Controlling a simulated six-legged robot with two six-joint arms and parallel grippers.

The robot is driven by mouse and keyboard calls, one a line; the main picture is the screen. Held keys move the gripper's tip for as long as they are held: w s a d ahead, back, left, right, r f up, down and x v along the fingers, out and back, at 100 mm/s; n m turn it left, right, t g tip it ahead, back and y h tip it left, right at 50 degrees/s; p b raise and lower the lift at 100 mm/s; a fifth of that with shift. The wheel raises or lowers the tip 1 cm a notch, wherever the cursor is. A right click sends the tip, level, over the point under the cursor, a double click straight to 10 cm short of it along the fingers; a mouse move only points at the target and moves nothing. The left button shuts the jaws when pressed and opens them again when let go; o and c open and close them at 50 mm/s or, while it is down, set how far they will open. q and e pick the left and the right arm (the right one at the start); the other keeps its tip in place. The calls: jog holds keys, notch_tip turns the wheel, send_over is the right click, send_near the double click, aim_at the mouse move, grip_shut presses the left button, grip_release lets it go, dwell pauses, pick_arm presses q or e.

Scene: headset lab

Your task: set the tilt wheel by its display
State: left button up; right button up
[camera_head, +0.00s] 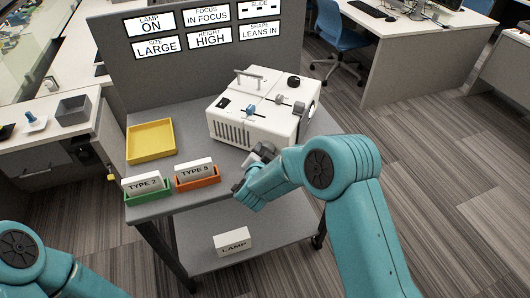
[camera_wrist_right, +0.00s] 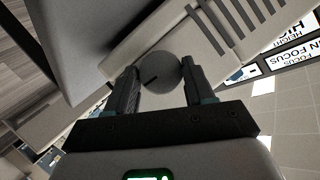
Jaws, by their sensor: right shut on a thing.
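The white device (camera_head: 262,112) stands on the grey cart. In the right wrist view a round grey wheel (camera_wrist_right: 160,68) with a dark mark line sits at the device's slotted side (camera_wrist_right: 235,22). My right gripper (camera_head: 262,153) is shut on this wheel, with one finger on each side of it (camera_wrist_right: 160,82). In the head view the wheel is mostly hidden by the gripper. The display plate for shape (camera_head: 260,31) on the grey panel reads "LEANS IN". My left arm shows at the lower left, but its gripper is out of view.
Other plates read lamp on, in focus, large and high. A yellow tray (camera_head: 151,141), a green bin (camera_head: 147,197) and an orange bin (camera_head: 197,181) with label cards stand on the cart's left. A lamp box (camera_head: 233,241) lies on the lower shelf (camera_head: 275,238).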

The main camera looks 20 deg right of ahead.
jog(key=shift+w+a+r+n+g+h+p, duration=0.15)
jog(key=shift+n+g+h+p, duration=0.1)
jog(key=shift+n+p, duration=0.3)
jog(key=shift+s+d+r+n+g+h+p, duration=0.15)
jog(key=shift+n+g+p, duration=0.1)
jog(key=shift+n+p, duration=0.25)
jog(key=shift+w+a+n+g+p, duration=0.15)
jog(key=shift+n+g+p, duration=0.25)
jog(key=shift+n+p, duration=0.2)
jog(key=shift+f+h, duration=0.1)
jog(key=shift+h, duration=0.2)
jog(key=o, duration=1)
jog(key=shift+o, duration=0.2)
jog(key=b+v, duration=0.2)
jog(key=v, duration=1.4)
jog(key=shift+b, duration=0.3)
